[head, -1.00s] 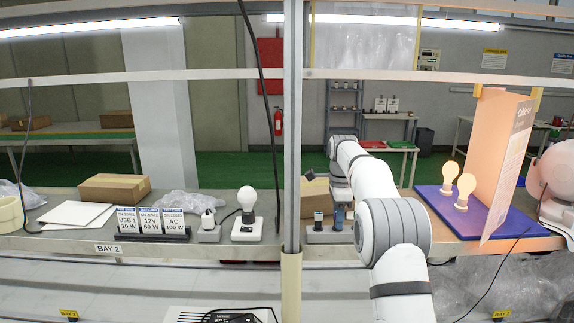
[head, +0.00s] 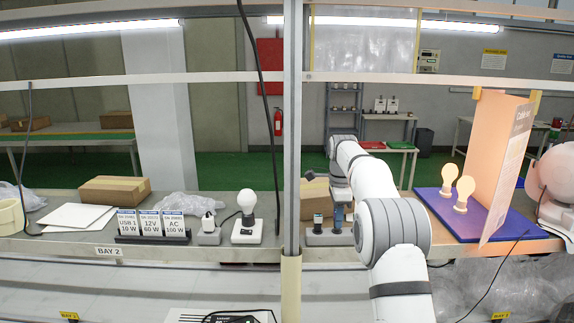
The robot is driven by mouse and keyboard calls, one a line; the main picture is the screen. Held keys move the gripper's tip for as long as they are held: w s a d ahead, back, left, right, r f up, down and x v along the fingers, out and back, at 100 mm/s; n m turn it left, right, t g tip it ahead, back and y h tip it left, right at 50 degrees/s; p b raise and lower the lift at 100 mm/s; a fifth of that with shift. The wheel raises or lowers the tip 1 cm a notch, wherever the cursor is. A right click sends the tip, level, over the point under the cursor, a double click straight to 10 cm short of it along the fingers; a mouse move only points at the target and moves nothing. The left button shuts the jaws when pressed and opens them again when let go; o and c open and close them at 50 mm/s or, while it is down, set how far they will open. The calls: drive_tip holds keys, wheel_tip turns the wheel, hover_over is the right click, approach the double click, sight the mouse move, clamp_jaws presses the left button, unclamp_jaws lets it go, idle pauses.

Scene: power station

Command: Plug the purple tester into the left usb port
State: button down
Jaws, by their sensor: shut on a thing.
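My gripper (head: 339,208) is small in the head view, at the end of my white arm, just right of the upright post. It points down over the right part of a grey socket block (head: 326,238) on the bench. It is shut on a small bluish thing (head: 338,224), which seems to be the purple tester; its true colour and outline are hard to make out. The thing is at or just above the block; I cannot tell whether it touches. The ports themselves are too small to see.
The post (head: 292,130) stands close left of the block. A cardboard box (head: 313,190) is behind it. To the right are a blue board (head: 433,202) with two bulbs and an orange panel (head: 505,150). Left are a white bulb stand (head: 247,231), another grey block and labelled cards.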

drive_tip(key=shift+r+p, duration=0.3)
drive_tip(key=shift+r, duration=2.3)
